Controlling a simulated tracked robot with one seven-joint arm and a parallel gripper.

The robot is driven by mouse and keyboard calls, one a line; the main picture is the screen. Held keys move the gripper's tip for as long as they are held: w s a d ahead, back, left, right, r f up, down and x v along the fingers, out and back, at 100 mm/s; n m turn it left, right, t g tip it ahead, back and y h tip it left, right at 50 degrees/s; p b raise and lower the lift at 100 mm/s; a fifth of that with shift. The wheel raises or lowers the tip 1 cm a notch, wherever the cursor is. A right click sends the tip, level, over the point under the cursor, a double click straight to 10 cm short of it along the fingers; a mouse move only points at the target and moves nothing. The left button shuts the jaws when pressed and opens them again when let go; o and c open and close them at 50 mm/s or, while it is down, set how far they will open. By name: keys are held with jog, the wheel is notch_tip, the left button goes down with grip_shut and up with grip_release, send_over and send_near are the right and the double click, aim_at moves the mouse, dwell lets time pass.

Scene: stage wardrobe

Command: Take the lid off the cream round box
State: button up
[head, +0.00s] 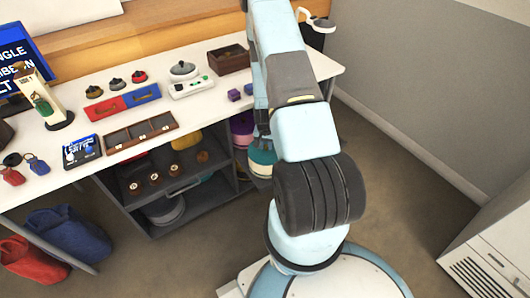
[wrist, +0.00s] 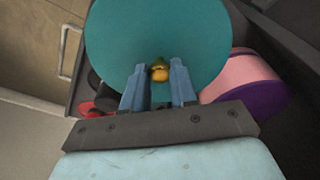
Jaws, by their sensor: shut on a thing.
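A round teal lid (wrist: 150,30) with a small yellow-orange knob (wrist: 160,73) fills the upper middle of the wrist view. My gripper (wrist: 160,80) is shut on the knob, one blue finger on each side of it. In the head view my gripper (head: 263,143) points down beside the right end of the shelf unit, and the teal lid (head: 262,157) shows just below it. My arm covers part of it.
The shelf unit (head: 190,192) holds other boxes and small items under the white table (head: 75,125). Bare floor (head: 400,190) lies to the right.

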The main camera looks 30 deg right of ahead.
grip_shut()
jog(key=shift+r, duration=0.1)
